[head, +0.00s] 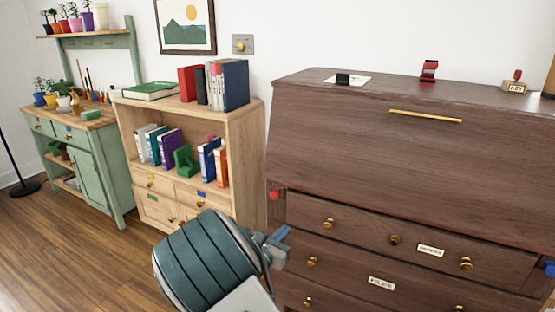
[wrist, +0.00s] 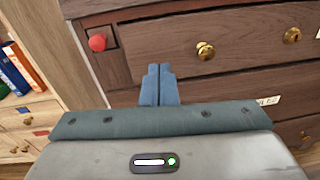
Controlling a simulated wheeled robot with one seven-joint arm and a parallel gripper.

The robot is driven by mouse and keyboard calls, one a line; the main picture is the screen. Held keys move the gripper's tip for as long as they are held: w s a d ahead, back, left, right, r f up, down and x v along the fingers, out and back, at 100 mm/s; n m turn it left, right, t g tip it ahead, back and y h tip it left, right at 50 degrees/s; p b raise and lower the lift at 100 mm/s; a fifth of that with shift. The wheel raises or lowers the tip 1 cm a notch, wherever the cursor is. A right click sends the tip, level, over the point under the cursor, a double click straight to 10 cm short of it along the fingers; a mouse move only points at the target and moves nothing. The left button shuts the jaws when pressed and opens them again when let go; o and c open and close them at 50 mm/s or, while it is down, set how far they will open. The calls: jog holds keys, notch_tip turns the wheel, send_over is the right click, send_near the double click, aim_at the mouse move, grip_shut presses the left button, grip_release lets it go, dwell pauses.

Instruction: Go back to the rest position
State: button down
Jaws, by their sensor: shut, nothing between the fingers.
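My gripper (head: 281,245) shows in the head view at the lower middle, in front of the left side of a dark wooden desk (head: 360,125). In the wrist view my gripper (wrist: 159,70) has its two blue fingers pressed together, with nothing between them. The fingers point toward the desk's drawer fronts, below and to the right of a red knob (wrist: 97,42). They look apart from the wood, though the exact gap is hard to tell.
A light wooden bookshelf (head: 253,125) with books stands left of the desk. A green cabinet (head: 98,165) with pots is farther left. The desk's slanted front is closed, with a gold handle (head: 425,116). Open wooden floor (head: 90,250) lies at the lower left.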

jog(key=s+d+r+m+g+h+p, duration=0.1)
jog(key=s+d+r+m+g+p, duration=0.5)
jog(key=d+m, duration=0.25)
jog(key=s+d+r+m+g+p, duration=0.4)
jog(key=s+d+r+m+g, duration=0.1)
jog(key=s+d+r+m, duration=0.3)
jog(key=s+a+r+m+g+y+p, duration=0.1)
jog(key=s+a+r+m+y+p, duration=0.2)
jog(key=s+r+m+y+p, duration=0.7)
jog(key=shift+s+r+m+p, duration=1.05)
jog(key=shift+s+r+m, duration=0.4)
jog(key=shift+s+r, duration=2.15)
jog(key=shift+f, duration=0.1)
